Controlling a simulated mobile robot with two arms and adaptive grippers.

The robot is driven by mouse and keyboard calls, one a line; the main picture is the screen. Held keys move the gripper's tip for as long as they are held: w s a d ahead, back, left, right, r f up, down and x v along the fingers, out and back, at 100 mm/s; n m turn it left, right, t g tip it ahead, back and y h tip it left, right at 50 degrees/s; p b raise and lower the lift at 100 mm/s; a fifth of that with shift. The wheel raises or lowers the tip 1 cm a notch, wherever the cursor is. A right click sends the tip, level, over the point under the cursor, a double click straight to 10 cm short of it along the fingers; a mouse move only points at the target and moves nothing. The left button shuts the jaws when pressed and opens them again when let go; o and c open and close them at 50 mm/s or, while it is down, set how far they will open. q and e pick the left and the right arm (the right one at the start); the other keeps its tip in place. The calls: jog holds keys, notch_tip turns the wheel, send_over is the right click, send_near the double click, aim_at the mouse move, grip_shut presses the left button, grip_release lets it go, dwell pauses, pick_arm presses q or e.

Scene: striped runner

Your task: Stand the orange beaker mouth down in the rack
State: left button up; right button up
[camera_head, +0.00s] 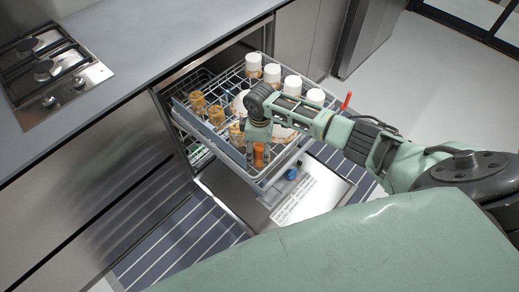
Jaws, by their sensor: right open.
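The orange beaker (260,158) is at the front edge of the pulled-out upper dishwasher rack (225,146). It looks upright, but it is too small to tell which way its mouth points. My right gripper (257,146) points down right at the beaker, over the rack's front part. It is open, with the beaker at its fingertips, and it hides the beaker's upper part. My left gripper is not in view.
Several white cups (272,73) stand along the rack's back right side. Several amber glasses (198,102) stand on its left side. The dishwasher door (310,190) hangs open below, over a striped runner (170,245). A counter with a gas hob (52,72) is at the left.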

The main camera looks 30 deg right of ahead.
notch_tip(320, 180, up, 11)
jog(key=shift+f, duration=0.2)
dwell(0.6)
